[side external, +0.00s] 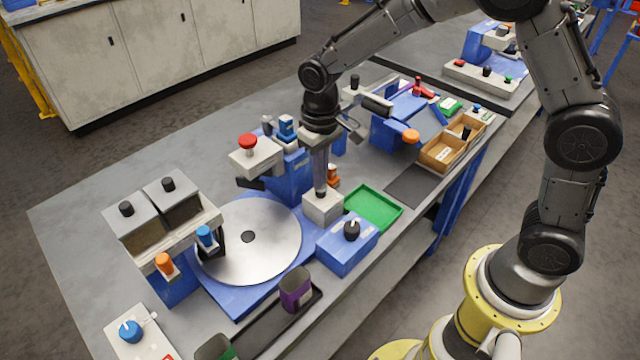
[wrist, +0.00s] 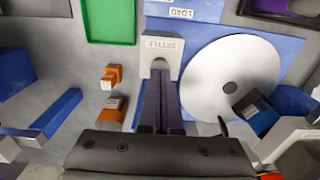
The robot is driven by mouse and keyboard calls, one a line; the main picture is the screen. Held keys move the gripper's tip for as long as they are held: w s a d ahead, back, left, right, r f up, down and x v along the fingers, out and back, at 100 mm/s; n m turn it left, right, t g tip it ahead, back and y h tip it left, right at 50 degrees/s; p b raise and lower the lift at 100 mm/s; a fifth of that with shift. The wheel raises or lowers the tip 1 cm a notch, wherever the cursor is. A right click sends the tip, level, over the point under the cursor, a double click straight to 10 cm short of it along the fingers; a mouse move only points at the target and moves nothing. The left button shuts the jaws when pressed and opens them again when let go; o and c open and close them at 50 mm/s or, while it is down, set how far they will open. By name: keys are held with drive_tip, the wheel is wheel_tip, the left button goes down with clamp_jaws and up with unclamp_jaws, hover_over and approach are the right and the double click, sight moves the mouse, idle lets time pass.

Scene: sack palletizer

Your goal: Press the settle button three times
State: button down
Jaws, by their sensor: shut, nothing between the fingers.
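The settle button's light grey housing (side external: 322,208) stands at the right edge of the round metal plate. In the wrist view the housing (wrist: 161,43) carries a label that seems to read SETTLE. My gripper (side external: 320,192) points down with its fingers together and nothing between them.
The round metal plate (side external: 265,255) is left of the housing. A blue box with a black knob (side external: 348,245) and a green tray (side external: 374,208) are close by on the right. An orange part (wrist: 111,77) stands near the fingers. A red mushroom button (side external: 248,142) is behind.

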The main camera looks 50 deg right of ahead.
drive_tip(key=shift+f, duration=0.8)
drive_tip(key=shift+r, duration=1.15)
wheel_tip(320, 180, up, 7)
idle(0.5)
